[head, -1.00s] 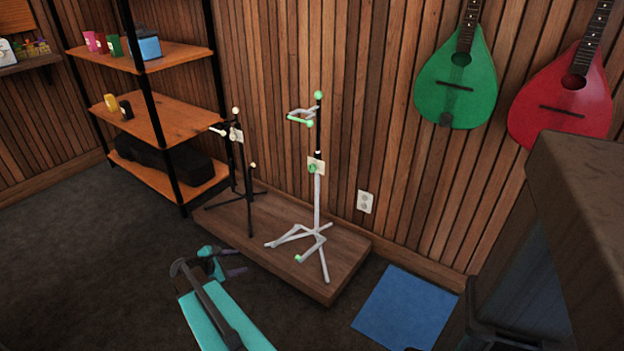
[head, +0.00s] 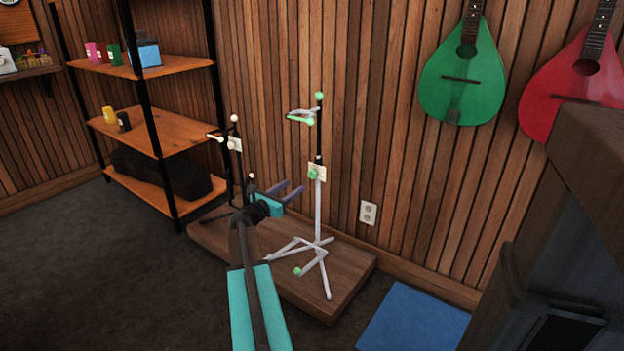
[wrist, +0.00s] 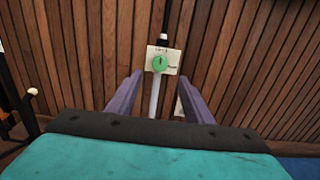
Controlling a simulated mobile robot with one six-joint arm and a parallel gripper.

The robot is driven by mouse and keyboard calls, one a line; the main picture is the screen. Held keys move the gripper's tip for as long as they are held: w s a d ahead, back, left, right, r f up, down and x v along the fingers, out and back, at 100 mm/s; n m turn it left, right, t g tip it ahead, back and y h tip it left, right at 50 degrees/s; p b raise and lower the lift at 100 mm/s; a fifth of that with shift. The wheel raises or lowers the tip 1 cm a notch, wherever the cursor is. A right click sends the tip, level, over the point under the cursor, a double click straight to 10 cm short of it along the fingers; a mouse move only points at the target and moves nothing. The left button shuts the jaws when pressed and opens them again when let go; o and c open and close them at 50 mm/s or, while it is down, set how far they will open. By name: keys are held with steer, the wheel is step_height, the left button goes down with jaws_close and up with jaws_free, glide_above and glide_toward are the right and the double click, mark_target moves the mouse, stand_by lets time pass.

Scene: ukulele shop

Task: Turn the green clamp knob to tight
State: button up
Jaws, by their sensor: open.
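The green clamp knob (head: 313,174) sits on a small pale plate (head: 320,166) partway up the white stand (head: 318,210). In the wrist view the green knob (wrist: 160,64) shows round, with a dark line on its face, on the plate with small print (wrist: 175,56). My gripper (head: 295,194) is open, below and left of the knob in the head view. In the wrist view its two purple fingers (wrist: 163,77) stand apart, with the knob beyond and between their tips. Nothing is between the fingers. The print is too small to read.
A darker stand with a cream knob (head: 234,118) stands left on the same wooden platform (head: 340,295). A wall outlet (head: 369,213) is behind. A shelf rack (head: 160,130) is at left, a dark cabinet (head: 545,240) at right. A blue mat (head: 415,320) lies on the floor.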

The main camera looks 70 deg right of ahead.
mark_target(311, 174)
stand_by(0.3)
steer(key=b+x, duration=0.3)
steer(key=x, duration=0.8)
steer(key=shift+d+f+b, duration=0.1)
steer(key=shift+d+b, duration=0.2)
steer(key=shift+d, duration=0.1)
steer(key=shift+x, duration=1)
steer(key=shift+s, duration=0.1)
steer(key=c, duration=1)
steer(key=shift+b, duration=0.3)
steer(key=shift+m, duration=0.8)
